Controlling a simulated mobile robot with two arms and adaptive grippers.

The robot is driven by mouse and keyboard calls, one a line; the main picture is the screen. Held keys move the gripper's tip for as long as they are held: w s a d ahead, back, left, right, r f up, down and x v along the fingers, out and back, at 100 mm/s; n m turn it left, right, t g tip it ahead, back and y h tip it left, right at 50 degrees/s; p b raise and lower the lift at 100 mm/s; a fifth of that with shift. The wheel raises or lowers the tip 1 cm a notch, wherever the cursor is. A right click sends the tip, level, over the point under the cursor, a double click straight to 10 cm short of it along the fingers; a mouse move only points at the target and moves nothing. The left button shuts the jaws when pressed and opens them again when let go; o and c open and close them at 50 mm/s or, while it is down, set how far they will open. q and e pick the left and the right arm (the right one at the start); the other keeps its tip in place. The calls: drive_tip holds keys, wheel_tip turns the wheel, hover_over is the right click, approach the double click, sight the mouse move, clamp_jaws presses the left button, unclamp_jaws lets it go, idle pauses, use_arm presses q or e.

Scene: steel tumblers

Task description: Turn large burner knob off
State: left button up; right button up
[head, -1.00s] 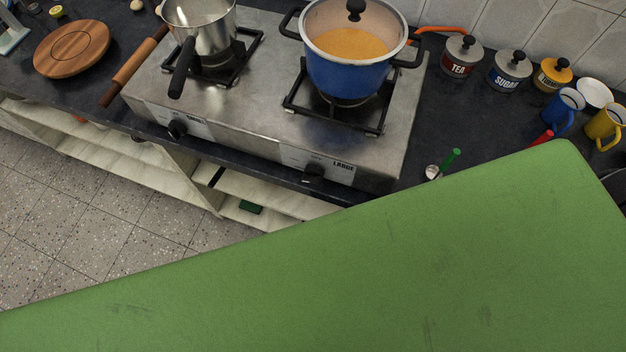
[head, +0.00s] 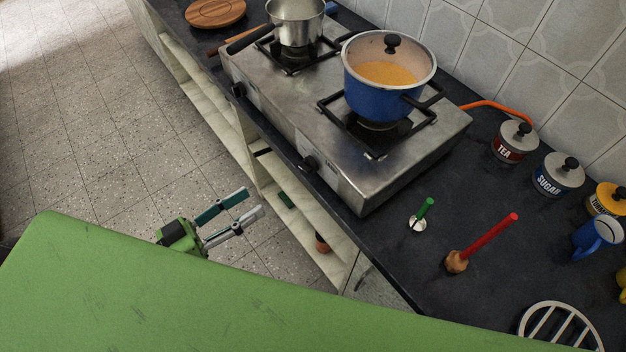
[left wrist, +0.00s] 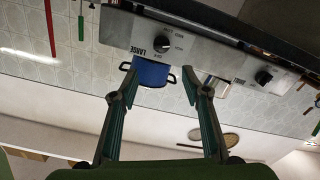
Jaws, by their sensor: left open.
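The large burner knob (head: 309,164) is a black dial on the front face of the steel stove (head: 345,192), at its near right end. In the left wrist view the knob (left wrist: 161,43) shows upside down beside the word LARGE, with its pointer too small to read surely. My left gripper (head: 254,202) is open and empty, out in front of the stove, lower than the knob and apart from it. In the left wrist view its two spread fingers (left wrist: 159,80) point toward the stove front. My right gripper is not in view.
A blue pot (head: 374,97) stands on the large burner and a steel pan (head: 297,22) on the other. A second knob (head: 238,90) is further along the front. A green-handled utensil (head: 425,208) and red-handled brush (head: 490,238) are on the counter. Floor before the stove is free.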

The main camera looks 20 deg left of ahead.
sight(302, 168)
use_arm(q)
drive_tip(key=p+x, duration=0.1)
drive_tip(key=x, duration=1.2)
drive_tip(key=shift+w, duration=0.4)
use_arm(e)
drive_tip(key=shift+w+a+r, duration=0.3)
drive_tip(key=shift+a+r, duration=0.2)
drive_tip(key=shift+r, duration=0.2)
